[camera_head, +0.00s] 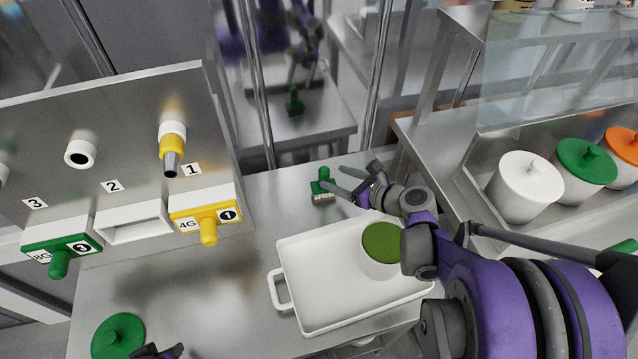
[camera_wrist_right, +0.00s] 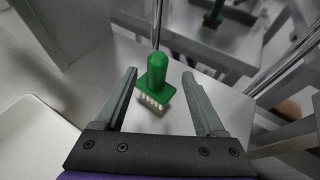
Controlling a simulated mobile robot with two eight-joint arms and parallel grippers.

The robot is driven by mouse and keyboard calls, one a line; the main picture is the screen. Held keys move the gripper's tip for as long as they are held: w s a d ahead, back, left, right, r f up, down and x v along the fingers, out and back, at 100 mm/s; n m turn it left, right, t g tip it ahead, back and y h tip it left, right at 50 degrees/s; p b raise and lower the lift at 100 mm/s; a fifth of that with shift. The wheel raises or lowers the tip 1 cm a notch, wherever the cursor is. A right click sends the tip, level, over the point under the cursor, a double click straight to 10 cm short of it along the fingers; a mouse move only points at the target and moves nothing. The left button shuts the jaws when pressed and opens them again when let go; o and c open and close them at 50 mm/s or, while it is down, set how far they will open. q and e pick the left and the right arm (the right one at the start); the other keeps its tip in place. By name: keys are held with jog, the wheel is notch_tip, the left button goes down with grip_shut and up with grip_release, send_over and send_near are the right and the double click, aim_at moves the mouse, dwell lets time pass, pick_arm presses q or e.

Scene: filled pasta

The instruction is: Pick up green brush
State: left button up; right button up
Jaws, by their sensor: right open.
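The green brush (camera_head: 323,186) stands on the steel table at the back, bristles down and handle up. In the right wrist view the brush (camera_wrist_right: 156,80) sits ahead of and between the spread fingers. My right gripper (camera_head: 352,184) is open and empty, with its fingertips close to the brush's right side; its fingers also show in the right wrist view (camera_wrist_right: 160,85). I cannot tell whether a finger touches the brush. Only a small dark tip of my left gripper (camera_head: 160,352) shows at the bottom edge, and its jaws cannot be made out.
A white tray (camera_head: 280,290) holds a white container with green contents (camera_head: 381,243). A dispenser panel (camera_head: 110,110) with drawers stands left. A green lid (camera_head: 118,336) lies front left. Lidded white pots (camera_head: 525,190) stand right. A glossy rear panel mirrors the brush and arm.

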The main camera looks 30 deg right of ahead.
aim_at(329, 175)
jog(key=x, duration=0.8)
jog(key=shift+w+a+f, duration=0.1)
jog(key=shift+a+f, duration=0.05)
jog(key=shift+a, duration=0.1)
grip_shut()
